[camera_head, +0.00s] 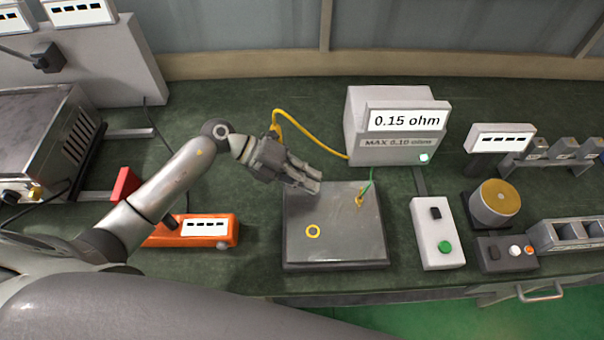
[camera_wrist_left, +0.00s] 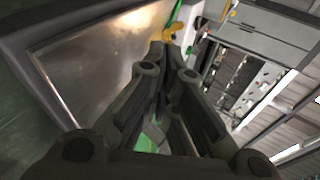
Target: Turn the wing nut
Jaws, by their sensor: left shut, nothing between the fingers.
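A small brass-yellow piece that looks like the wing nut (camera_head: 360,197) sits near the far right corner of the dark metal plate (camera_head: 335,240), where a green wire ends. It also shows as a yellow piece in the left wrist view (camera_wrist_left: 173,32), just beyond my fingertips. My left gripper (camera_head: 314,183) is shut and empty above the plate's far edge, to the left of the wing nut and apart from it. In the left wrist view the fingers (camera_wrist_left: 166,52) point toward the yellow piece and partly hide it. My right gripper is not in view.
A meter (camera_head: 395,125) reading 0.15 ohm stands behind the plate, with a yellow cable (camera_head: 307,129) running left behind my gripper. A switch box (camera_head: 436,235) stands at right, an orange device (camera_head: 195,231) at left.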

